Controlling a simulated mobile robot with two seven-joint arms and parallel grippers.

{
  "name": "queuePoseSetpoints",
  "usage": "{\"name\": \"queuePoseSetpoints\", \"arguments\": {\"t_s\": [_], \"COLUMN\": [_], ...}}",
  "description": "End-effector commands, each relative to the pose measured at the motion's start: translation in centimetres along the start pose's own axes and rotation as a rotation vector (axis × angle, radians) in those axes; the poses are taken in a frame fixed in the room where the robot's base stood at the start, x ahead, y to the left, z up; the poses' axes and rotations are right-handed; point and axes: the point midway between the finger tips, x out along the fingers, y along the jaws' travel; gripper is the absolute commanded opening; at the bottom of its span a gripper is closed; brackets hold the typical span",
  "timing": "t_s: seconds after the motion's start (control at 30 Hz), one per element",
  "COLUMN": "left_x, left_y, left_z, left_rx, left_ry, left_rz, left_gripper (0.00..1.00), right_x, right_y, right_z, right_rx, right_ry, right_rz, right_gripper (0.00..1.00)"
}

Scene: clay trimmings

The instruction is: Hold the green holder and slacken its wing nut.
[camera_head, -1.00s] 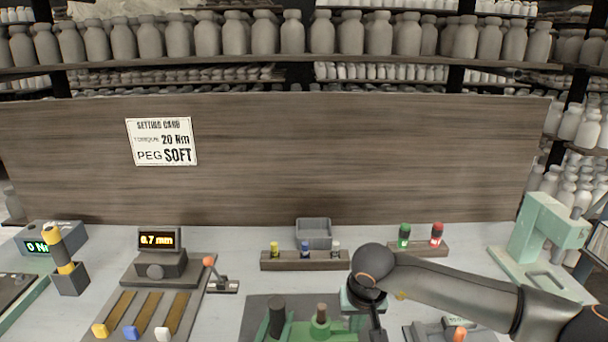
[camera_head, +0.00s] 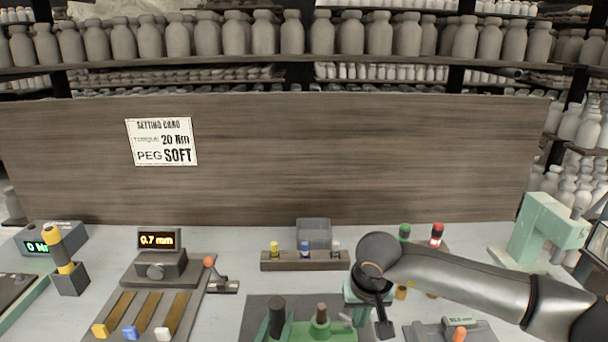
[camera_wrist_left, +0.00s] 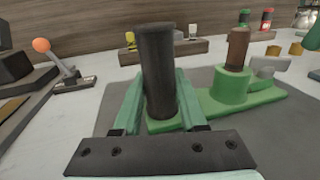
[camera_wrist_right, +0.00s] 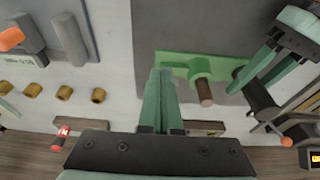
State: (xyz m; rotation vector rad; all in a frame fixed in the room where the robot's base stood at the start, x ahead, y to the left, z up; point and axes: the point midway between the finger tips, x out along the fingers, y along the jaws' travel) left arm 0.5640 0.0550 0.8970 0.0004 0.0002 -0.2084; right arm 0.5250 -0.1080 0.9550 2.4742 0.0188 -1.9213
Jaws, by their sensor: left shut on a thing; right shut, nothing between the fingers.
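The green holder (camera_head: 312,330) lies on a dark mat, with a black upright handle (camera_head: 277,316) and a brown peg (camera_head: 322,313). In the left wrist view my left gripper (camera_wrist_left: 160,100) is shut around the black handle (camera_wrist_left: 158,70), one finger on each side. The grey wing nut (camera_wrist_left: 268,66) sits at the holder's far end, beyond the peg. My right gripper (camera_wrist_right: 160,80) is shut and empty, its fingertips over the holder's (camera_wrist_right: 185,62) end in the right wrist view. The wing nut is hidden there, and I cannot tell if they touch.
A block with yellow, blue and white-topped pegs (camera_head: 304,261) and a grey bin (camera_head: 313,232) stand behind. A lever (camera_head: 216,274) and a gauge (camera_head: 160,255) stand left. Brown rings (camera_wrist_right: 98,95) and a grey device (camera_head: 450,331) lie right. A card (camera_head: 162,142) reads 20 Nm, PEG SOFT.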

Motion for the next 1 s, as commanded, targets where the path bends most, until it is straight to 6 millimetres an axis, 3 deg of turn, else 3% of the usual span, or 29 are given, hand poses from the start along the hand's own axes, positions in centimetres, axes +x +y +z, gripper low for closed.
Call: {"name": "queuePoseSetpoints", "arguments": {"t_s": [0.3,0.63,0.9,1.0], "left_x": [0.0,0.0,0.0,0.0], "left_y": [0.1,0.1,0.1,0.1], "left_z": [0.0,0.0,0.0,0.0], "left_rx": [0.001,0.001,0.001,0.001], "left_ry": [0.000,0.000,0.000,0.000], "left_rz": [0.002,0.002,0.002,0.002], "left_gripper": [0.00,0.00,0.00,0.00], "right_x": [-3.0,-3.2,-4.1,-3.6], "right_y": [0.0,-0.1,-3.0,-3.0], "right_z": [-0.8,-0.8,-0.6,-0.5], "right_rx": [0.000,-0.001,-0.002,0.001], "right_ry": [0.001,0.000,-0.002,-0.002], "right_rz": [0.000,0.000,-0.002,0.001], "right_gripper": [0.00,0.00,0.00,0.00]}}
